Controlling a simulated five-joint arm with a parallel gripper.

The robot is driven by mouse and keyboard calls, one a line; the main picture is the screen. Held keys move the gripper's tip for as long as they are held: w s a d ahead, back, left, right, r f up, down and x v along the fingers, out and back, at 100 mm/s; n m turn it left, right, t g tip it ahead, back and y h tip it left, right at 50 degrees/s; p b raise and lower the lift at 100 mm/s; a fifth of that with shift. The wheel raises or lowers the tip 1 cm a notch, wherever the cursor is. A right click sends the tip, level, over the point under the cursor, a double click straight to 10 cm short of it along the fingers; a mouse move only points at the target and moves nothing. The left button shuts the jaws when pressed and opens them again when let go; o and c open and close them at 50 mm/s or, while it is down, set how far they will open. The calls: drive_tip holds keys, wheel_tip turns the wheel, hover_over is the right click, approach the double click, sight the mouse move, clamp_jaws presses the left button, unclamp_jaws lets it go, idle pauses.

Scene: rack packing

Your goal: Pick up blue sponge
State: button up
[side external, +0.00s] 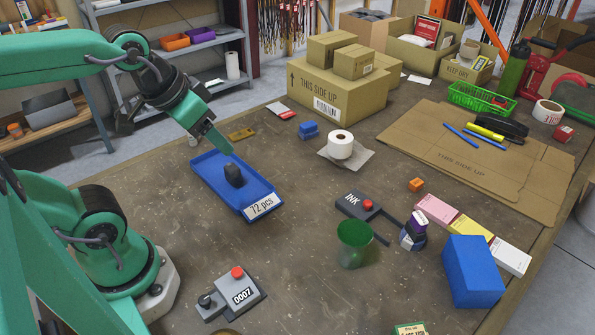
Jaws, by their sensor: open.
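Two blue things could be the blue sponge, and I cannot tell which. One is a small blue block (309,130) lying on the table beyond the tray, left of the paper roll. The other is a larger blue block (473,271) at the front right, beside a row of small boxes. My gripper (220,143) is open and angled down, over the far end of a blue tray (207,178), apart from both blocks. It appears empty. The tray is labelled "72 pcs" and has a small dark block (234,175) in it.
Cardboard boxes (338,88) fill the back. Flat cardboard (460,150) covers the right. Bare table lies between tray and ink pad.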

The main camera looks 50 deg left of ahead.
drive_tip(key=w+a+r+g, duration=0.1)
drive_tip(key=w+r, duration=0.1)
drive_tip(key=w, duration=0.4)
drive_tip(key=w+a+r, duration=0.2)
drive_tip(key=w+r, duration=0.1)
drive_tip(key=w, duration=0.3)
drive_tip(key=m+g, duration=0.2)
drive_tip(key=g, duration=0.2)
hover_over(305, 125)
wheel_tip(305, 125, down, 20)
drive_tip(key=shift+w+d+f, duration=0.1)
drive_tip(key=shift+d+f, duration=0.05)
drive_tip(key=shift+f, duration=0.1)
drive_tip(key=shift+w+a+f+g, duration=0.2)
drive_tip(key=shift+f+g, duration=0.1)
drive_tip(key=shift+f, duration=0.2)
drive_tip(key=shift+s+f, duration=0.15)
drive_tip(key=shift+f, duration=1.85)
drive_tip(key=shift+s+f, duration=0.15)
drive_tip(key=shift+f, duration=1.8)
drive_tip(key=c, duration=1.1)
